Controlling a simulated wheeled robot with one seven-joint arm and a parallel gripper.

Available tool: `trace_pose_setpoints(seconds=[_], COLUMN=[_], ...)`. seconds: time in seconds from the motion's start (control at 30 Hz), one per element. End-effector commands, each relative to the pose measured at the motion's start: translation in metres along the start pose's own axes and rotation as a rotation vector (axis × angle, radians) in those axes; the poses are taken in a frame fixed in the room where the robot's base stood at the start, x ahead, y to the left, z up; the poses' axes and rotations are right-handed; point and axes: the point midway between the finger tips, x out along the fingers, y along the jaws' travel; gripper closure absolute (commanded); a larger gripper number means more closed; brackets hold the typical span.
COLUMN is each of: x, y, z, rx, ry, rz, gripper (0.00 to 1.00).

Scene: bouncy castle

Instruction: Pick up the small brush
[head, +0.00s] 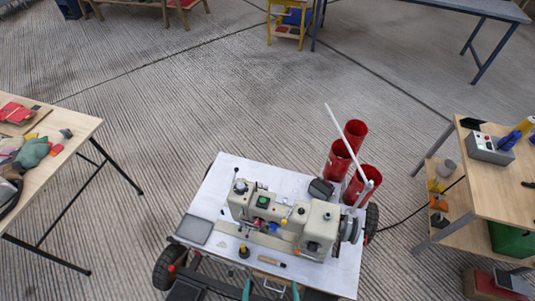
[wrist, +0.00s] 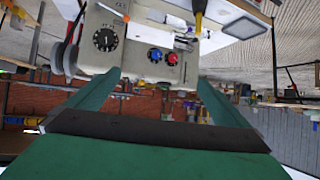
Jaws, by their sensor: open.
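A small tool with a wooden handle and a dark end, which looks like the small brush (head: 270,261), lies flat on the white top of a cart in the head view. It is just in front of a cream sewing machine (head: 285,222). My gripper (head: 270,289) shows at the bottom edge of the head view, its green fingers apart and nearer to me than the brush. In the wrist view my gripper (wrist: 158,78) is open and empty, facing the sewing machine (wrist: 138,45). I cannot make out the brush for sure in the wrist view.
A small dark spool (head: 244,251) stands left of the brush, and a grey tray (head: 194,230) lies further left. Red cups (head: 338,160) stand behind the machine. Wooden tables stand left (head: 78,131) and right (head: 497,200), with clear floor between them and the cart.

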Motion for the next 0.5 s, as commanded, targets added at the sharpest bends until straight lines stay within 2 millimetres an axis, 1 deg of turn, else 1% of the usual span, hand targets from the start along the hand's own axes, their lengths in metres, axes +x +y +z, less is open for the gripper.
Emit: trace_pose_setpoints(seconds=[0.03, 0.1, 0.2, 0.3, 0.37, 0.47, 0.5], x=[-0.019, -0.041, -0.068, -0.088, -0.096, -0.104, -0.105], y=[-0.002, -0.006, -0.01, -0.012, -0.013, -0.012, -0.012], z=[-0.009, -0.025, -0.048, -0.065, -0.073, -0.08, -0.081], rx=[-0.006, -0.015, -0.026, -0.033, -0.035, -0.038, -0.039], ry=[0.04, 0.104, 0.185, 0.245, 0.271, 0.295, 0.299], rz=[-0.003, -0.007, -0.009, -0.009, -0.008, -0.008, -0.008], gripper=[0.0, 0.0, 0.0, 0.0, 0.0, 0.21, 0.31])
